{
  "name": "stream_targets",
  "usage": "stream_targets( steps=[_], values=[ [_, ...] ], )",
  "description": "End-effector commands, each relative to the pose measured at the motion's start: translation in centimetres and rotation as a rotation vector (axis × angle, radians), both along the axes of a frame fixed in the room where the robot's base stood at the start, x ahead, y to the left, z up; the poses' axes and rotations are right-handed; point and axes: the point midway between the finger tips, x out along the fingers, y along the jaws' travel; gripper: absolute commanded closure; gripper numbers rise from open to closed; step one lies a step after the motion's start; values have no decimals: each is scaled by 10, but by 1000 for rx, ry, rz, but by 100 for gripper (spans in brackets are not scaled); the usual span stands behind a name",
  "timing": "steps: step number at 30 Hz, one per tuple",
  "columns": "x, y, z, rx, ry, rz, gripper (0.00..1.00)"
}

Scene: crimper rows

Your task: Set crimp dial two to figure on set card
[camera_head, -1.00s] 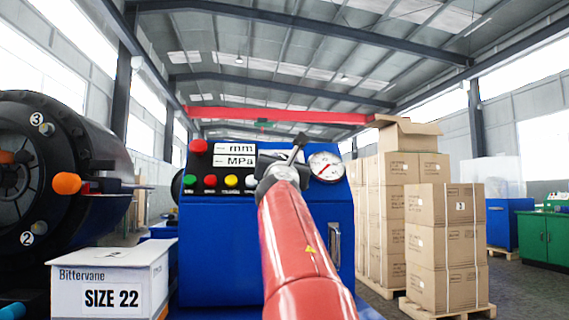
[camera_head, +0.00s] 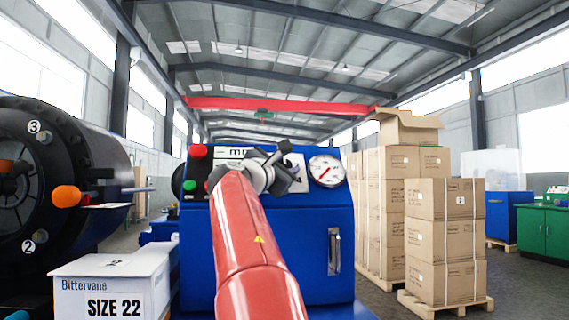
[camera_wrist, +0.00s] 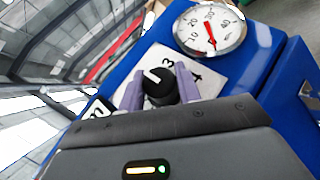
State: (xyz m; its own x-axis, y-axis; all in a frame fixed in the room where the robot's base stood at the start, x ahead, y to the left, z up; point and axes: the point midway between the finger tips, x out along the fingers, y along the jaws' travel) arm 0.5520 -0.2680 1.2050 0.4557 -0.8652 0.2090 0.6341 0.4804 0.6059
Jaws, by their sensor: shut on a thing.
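My gripper (camera_wrist: 159,85) has its two purple fingers on either side of a round black dial knob (camera_wrist: 157,88), shut on it. The knob has a white pointer line, which points up and left in the wrist view, to the left of the figure 3. The knob sits on a white dial plate (camera_wrist: 206,88) with 3 and 4 readable; other figures are hidden. In the head view my gripper (camera_head: 281,168) is at the front of the blue control box (camera_head: 320,215) and hides the knob. I cannot tell which paper is the set card.
A pressure gauge (camera_head: 326,170) is right of the dial. A green button (camera_head: 190,185) and a red button (camera_head: 198,151) are at left. A white box marked SIZE 22 (camera_head: 75,270) and a black crimper head (camera_head: 20,240) stand left. Stacked cartons (camera_head: 440,240) stand right.

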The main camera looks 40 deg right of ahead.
Motion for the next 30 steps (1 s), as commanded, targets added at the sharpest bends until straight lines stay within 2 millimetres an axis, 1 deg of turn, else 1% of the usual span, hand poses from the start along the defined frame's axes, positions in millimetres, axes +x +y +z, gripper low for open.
stream_targets(
  steps=[11, 12, 16, 25, 28, 30],
  values=[
    [-1, 0, 2, 1, -4, 0, 89],
    [-1, 0, 2, 1, -4, 0, 63],
    [-1, 0, 1, 0, -4, -1, 46],
    [-1, 1, 0, 2, -2, 0, 45],
    [-4, 9, -4, 2, -3, 4, 45],
    [-9, 18, -7, 2, -4, 4, 45]
  ],
)
